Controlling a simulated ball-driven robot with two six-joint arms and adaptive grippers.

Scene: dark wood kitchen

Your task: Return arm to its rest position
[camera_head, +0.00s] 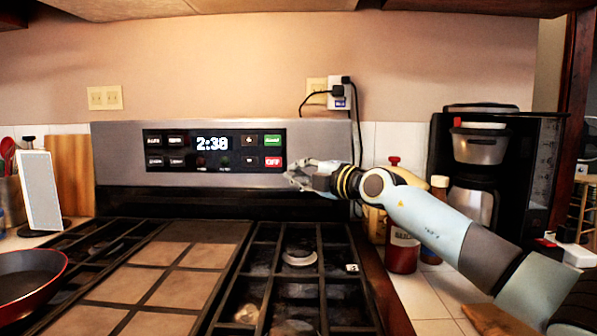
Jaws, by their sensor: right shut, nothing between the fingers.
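My right arm (430,221) reaches in from the lower right, across the counter, toward the stove's back panel. My right gripper (292,175) is shut and empty. In the picture it lies just below the red OFF button (272,162) on the control panel (215,151); I cannot tell whether it touches the panel. The panel's clock reads about 2:38. My left gripper is not in view.
The stove top (300,290) has dark grates and a tiled middle. A red pan (30,285) is at the left edge. A red-capped bottle (402,245) and a coffee maker (480,165) stand close to my arm. A cabinet overhangs above.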

